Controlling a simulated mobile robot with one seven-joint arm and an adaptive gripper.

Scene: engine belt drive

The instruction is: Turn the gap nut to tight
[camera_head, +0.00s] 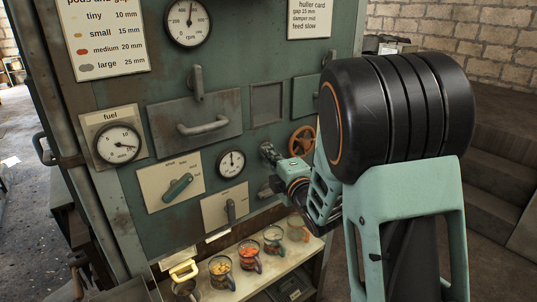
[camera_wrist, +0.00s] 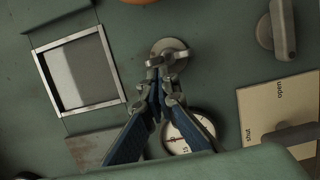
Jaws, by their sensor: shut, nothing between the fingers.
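What looks like the gap nut is a grey metal fitting with a round base (camera_wrist: 168,50) on the green panel. In the wrist view it lies just beyond my fingertips. My gripper (camera_wrist: 158,78) is shut, its fingers together with nothing visible between them. Its tips are at the fitting's near edge and overlap it in the picture; I cannot tell whether they touch. In the head view the grey fitting (camera_head: 267,151) is left of the orange handwheel, and my wrist partly hides that area. Any marking for tight is not readable.
A small dial (camera_wrist: 178,140) is partly behind my fingers. A framed window (camera_wrist: 80,72) is at left, and a shut/open plate (camera_wrist: 275,105) with a lever at right. In the head view, a shelf (camera_head: 262,278) with several mugs is below the panel.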

